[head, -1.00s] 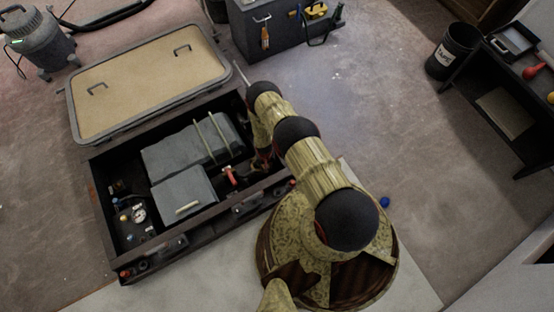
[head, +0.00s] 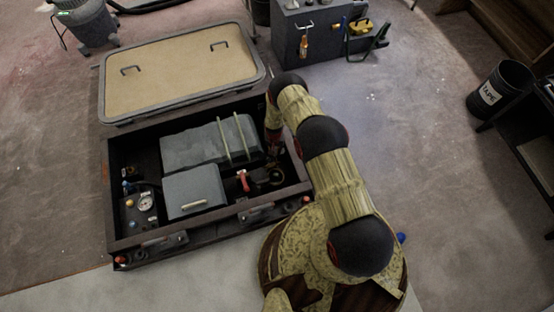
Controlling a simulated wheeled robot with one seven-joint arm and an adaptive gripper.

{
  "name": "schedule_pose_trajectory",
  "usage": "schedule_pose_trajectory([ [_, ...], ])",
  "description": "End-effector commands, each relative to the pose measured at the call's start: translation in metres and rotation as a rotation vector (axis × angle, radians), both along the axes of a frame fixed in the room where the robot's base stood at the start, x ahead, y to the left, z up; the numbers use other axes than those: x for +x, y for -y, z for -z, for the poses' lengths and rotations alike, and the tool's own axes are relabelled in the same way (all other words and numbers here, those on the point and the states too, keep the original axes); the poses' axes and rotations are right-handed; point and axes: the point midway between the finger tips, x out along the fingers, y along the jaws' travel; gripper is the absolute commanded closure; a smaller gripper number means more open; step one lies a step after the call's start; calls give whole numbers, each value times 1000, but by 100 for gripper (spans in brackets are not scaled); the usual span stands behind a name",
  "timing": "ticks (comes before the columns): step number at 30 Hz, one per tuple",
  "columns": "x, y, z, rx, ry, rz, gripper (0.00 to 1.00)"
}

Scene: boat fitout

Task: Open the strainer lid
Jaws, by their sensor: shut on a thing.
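The open bilge box (head: 118,215) lies left of my base, its inside in view. My gripper (head: 273,146) hangs over the right back part of the box, under my bent arm. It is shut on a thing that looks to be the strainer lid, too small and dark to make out. Just below it in the picture, a dark round fitting with a brassy rim, seemingly the strainer (head: 274,177), sits in the right part of the box. A red handle (head: 243,181) stands left of it. The fingertips are largely hidden in shadow.
Grey casings (head: 196,192) fill the middle of the box. A gauge (head: 146,202) and small valves sit at its left end. A big tan hatch cover (head: 190,72) lies behind it. A dark tool cabinet (head: 325,40) stands at the back.

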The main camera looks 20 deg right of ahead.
Motion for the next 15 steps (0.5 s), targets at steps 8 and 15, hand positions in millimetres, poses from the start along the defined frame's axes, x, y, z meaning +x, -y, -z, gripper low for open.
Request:
schedule_pose_trajectory([
  [8,29,-7,8,1,-20,-4,100],
  [15,29,-5,9,-1,-65,-3,92],
])
